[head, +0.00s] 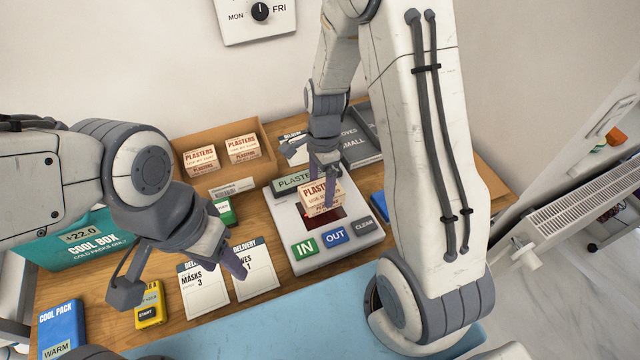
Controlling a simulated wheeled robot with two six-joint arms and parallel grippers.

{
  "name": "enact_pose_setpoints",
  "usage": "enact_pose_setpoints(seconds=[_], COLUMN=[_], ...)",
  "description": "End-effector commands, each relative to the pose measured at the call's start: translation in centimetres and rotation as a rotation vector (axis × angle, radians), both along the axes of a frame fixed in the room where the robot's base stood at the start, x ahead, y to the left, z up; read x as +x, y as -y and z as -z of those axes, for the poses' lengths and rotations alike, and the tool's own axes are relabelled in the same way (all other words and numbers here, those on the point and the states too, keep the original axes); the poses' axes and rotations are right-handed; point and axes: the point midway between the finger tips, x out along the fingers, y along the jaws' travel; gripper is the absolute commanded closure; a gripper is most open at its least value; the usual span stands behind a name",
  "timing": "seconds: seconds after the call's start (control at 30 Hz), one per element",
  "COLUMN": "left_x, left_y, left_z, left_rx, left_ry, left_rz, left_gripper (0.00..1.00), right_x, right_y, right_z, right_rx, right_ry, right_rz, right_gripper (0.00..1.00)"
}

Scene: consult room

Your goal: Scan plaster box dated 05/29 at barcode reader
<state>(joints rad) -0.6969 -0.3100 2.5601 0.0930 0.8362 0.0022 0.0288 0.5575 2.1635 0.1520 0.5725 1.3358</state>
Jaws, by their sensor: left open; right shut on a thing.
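My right gripper (326,166) is shut on a plaster box (319,198) and holds it over the dark window of the barcode reader (306,259). The date on this box is too small to read. The reader has a display with partly hidden text starting "PLAST" and buttons marked IN, OUT and CLEAR. Two more plaster boxes, one on the left (201,158) and one on the right (243,148), stand in a cardboard tray (267,143) behind and left of the reader. My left gripper (184,284) is open and empty above the delivery cards.
Two delivery cards, masks (205,290) and a second one (254,270), lie left of the reader. A cool box (88,243), a blue cool pack (62,328) and a yellow device (150,304) are at the left. A blue mat (270,332) lies in front. A grey box (352,141) stands behind.

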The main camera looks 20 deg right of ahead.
Motion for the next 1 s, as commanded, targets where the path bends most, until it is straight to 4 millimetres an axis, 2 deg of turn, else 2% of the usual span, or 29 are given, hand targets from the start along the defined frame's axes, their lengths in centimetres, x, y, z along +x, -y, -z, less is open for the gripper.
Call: enact_pose_setpoints(seconds=[0.17, 0.8, 1.0], left_x=[0.0, 0.0, 0.0], left_y=[0.0, 0.0, 0.0], left_z=[-1.4, -8.9, -8.9], left_rx=[0.000, 0.000, 0.000], left_ry=[0.000, 0.001, 0.001], left_rz=[0.002, 0.009, 0.008], left_gripper=[0.50, 0.50, 0.50], right_x=[0.0, 0.0, 0.0], right_y=[0.0, 0.0, 0.0], right_z=[-1.4, -9.1, -9.1], right_rx=[0.000, 0.000, 0.000], right_ry=[0.000, 0.000, 0.000], right_rz=[0.000, -0.001, -0.001], right_gripper=[0.70, 0.70, 0.70])
